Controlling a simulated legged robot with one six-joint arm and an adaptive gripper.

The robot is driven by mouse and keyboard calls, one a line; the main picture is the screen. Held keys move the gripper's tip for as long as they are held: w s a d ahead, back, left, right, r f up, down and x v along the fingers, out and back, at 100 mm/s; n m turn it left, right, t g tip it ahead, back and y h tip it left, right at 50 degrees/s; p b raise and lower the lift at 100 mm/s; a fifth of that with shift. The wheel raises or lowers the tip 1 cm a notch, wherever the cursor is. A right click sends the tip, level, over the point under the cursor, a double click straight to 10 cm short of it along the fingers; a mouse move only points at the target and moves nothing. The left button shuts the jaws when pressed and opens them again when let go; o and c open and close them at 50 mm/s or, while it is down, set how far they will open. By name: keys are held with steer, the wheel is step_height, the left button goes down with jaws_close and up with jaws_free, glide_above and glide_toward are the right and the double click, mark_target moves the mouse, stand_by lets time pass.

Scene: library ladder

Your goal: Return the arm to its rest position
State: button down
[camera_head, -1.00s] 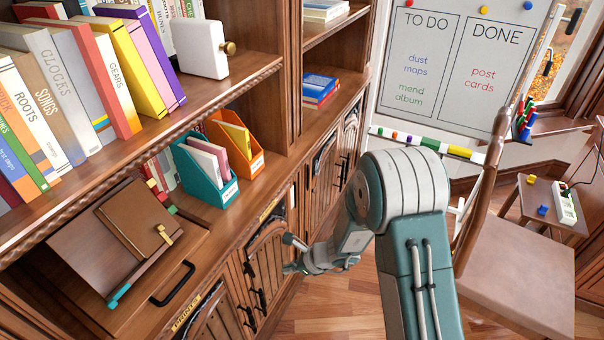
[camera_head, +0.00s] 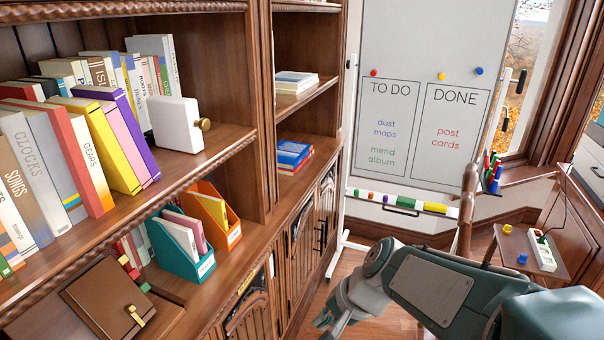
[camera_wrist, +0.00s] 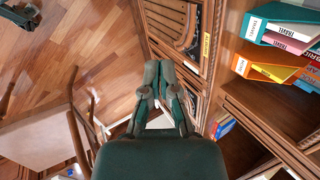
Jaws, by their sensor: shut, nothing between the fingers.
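My arm is folded low at the lower right of the head view, its links grey and teal. My gripper (camera_head: 333,318) is at the bottom of that view, in front of the lower cabinet doors and partly cut off by the frame edge. In the wrist view my gripper (camera_wrist: 158,72) points away from the camera with its two fingers together. It is empty, with wood floor (camera_wrist: 75,50) and cabinet doors (camera_wrist: 185,35) beyond it.
The bookcase (camera_head: 225,152) with books and a white box (camera_head: 177,124) fills the left. Teal (camera_head: 180,252) and orange (camera_head: 216,215) file holders stand on its ledge. The whiteboard (camera_head: 405,185) is behind. A small table (camera_head: 560,262) stands right.

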steer(key=s+d+r+n+t+h, duration=0.3)
steer(key=s+d+r+n+h, duration=0.2)
steer(key=s+d, duration=0.5)
step_height(320, 180, up, 2)
steer(key=shift+s+d+n+h, duration=0.15)
steer(key=shift+d+n+h, duration=0.15)
steer(key=shift+d, duration=0.55)
steer(key=c, duration=1.3)
jaws_free()
steer(key=shift+c, duration=0.2)
